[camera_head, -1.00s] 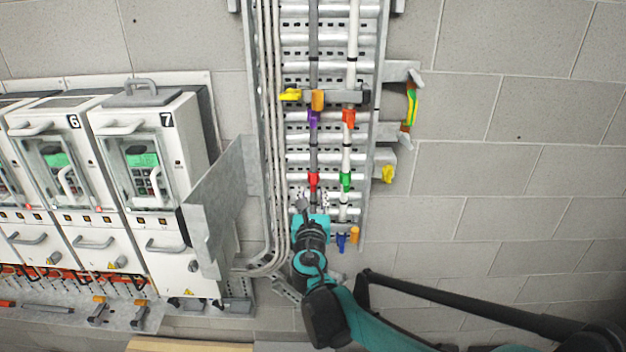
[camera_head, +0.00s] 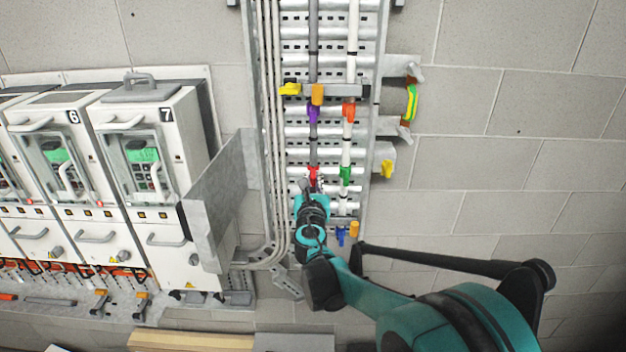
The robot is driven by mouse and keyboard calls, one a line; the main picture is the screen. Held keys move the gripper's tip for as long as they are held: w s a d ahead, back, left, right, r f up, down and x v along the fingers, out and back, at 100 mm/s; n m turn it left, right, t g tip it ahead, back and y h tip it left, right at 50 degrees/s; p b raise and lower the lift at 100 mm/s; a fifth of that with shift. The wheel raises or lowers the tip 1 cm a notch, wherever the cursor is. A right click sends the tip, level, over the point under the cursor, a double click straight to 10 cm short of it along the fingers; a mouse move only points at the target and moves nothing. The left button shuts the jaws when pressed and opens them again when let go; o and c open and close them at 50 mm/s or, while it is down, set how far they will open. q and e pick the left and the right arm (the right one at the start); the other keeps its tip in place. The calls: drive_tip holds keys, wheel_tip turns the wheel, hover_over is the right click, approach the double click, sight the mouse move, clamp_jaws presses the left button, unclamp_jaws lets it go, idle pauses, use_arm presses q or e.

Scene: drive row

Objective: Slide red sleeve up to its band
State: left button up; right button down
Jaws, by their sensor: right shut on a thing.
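The red sleeve (camera_head: 313,174) sits on the dark grey cable (camera_head: 314,142), the left of two upright cables on the wall tray. My right gripper (camera_head: 313,187) reaches up from below and is shut on the red sleeve at its lower end. The fingers are small here and partly cover the sleeve's lower part. The purple sleeve (camera_head: 313,112) sits higher on the same cable, with bare cable between it and the red one. I cannot make out which mark is the red sleeve's band. My left gripper is not in view.
The white cable (camera_head: 347,150) beside it carries an orange-red sleeve (camera_head: 348,111) and a green sleeve (camera_head: 345,174), close to my gripper's right. A metal plate (camera_head: 217,200) juts out at left, before cabinet 7 (camera_head: 150,160).

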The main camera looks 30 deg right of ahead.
sight(313, 145)
wheel_tip(313, 145, up, 8)
drive_tip(key=p, duration=0.4)
drive_tip(key=shift+r+p, duration=0.25)
drive_tip(key=shift+p, duration=0.15)
drive_tip(key=shift+w, duration=0.1)
drive_tip(key=c, duration=1.6)
unclamp_jaws()
drive_tip(key=shift+o, duration=0.3)
drive_tip(key=shift+s+a, duration=0.2)
drive_tip(key=shift+s, duration=0.1)
drive_tip(key=v, duration=1.1)
drive_tip(key=shift+s, duration=0.2)
drive_tip(key=shift+a, duration=0.15)
